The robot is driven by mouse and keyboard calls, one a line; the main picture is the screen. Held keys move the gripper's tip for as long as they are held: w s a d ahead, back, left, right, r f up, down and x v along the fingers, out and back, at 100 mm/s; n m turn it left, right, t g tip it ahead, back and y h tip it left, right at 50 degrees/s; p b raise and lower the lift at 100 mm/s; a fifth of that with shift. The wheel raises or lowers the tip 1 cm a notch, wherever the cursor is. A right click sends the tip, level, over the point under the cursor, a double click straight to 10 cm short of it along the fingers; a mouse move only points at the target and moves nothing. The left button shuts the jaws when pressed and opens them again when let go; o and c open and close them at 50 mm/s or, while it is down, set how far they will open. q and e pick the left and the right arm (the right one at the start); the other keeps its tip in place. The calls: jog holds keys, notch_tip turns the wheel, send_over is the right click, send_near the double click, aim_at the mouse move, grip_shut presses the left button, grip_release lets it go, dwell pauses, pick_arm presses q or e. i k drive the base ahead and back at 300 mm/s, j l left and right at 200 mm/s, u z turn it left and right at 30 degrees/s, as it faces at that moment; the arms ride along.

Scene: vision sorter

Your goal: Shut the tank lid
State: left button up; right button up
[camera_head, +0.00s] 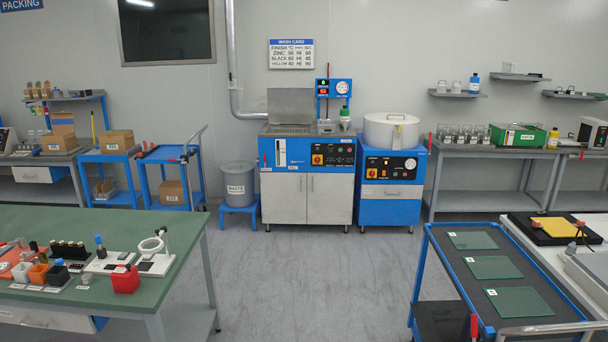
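The wash tank machine (308,178) stands against the back wall, with a blue control front and pale cabinet doors below. Its grey metal lid (291,105) stands upright at the back left of the machine top, so the lid is open. The tank top (288,130) shows as a dark, low strip in front of the lid; its inside cannot be made out. Neither of my grippers is in view.
A round white-topped blue machine (390,170) stands to the right and a grey waste bin (238,184) to the left. A green bench (190,228) is front left, a blue-framed cart (425,268) front right. The floor (310,275) between them is clear.

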aim_at(286, 105)
jog(key=i+l, duration=0.1)
jog(key=i, duration=2.6)
jog(key=i+j, duration=0.1)
jog(key=i, duration=0.9)
jog(key=i+j, duration=0.15)
jog(key=i, duration=0.8)
jog(key=i+j, duration=0.1)
jog(key=i, duration=0.9)
jog(key=i+j, duration=0.15)
jog(key=i, duration=0.8)
